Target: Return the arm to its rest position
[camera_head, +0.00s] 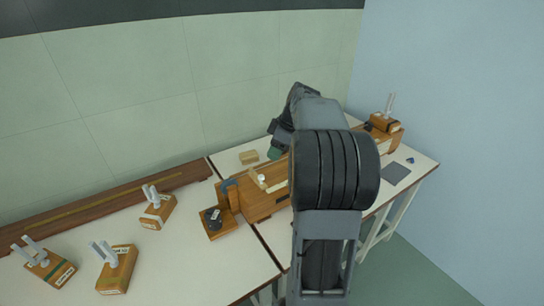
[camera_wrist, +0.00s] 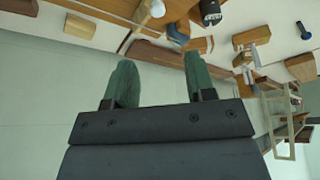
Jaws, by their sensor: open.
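My arm rises through the middle of the camera_head view, bent at a large dark joint, with its far end over the right bench (camera_head: 226,164). In the camera_wrist view my gripper (camera_wrist: 160,82) shows two green fingers set well apart. Only wall and a strip of wood show between them, so it holds nothing. In the camera_head view the gripper is mostly hidden behind the arm; a bit of green (camera_head: 274,153) shows at its end. The wooden spectrometer (camera_head: 258,205), with a black knob (camera_head: 213,217) at its near end, lies partly behind my arm.
Several pronged wooden blocks stand on the left bench, one (camera_head: 117,270) near its front. A long brown rail (camera_head: 110,200) runs along the wall. A small wooden block (camera_head: 249,157), another wooden device (camera_head: 391,140) and a dark pad (camera_head: 396,174) lie on the right bench.

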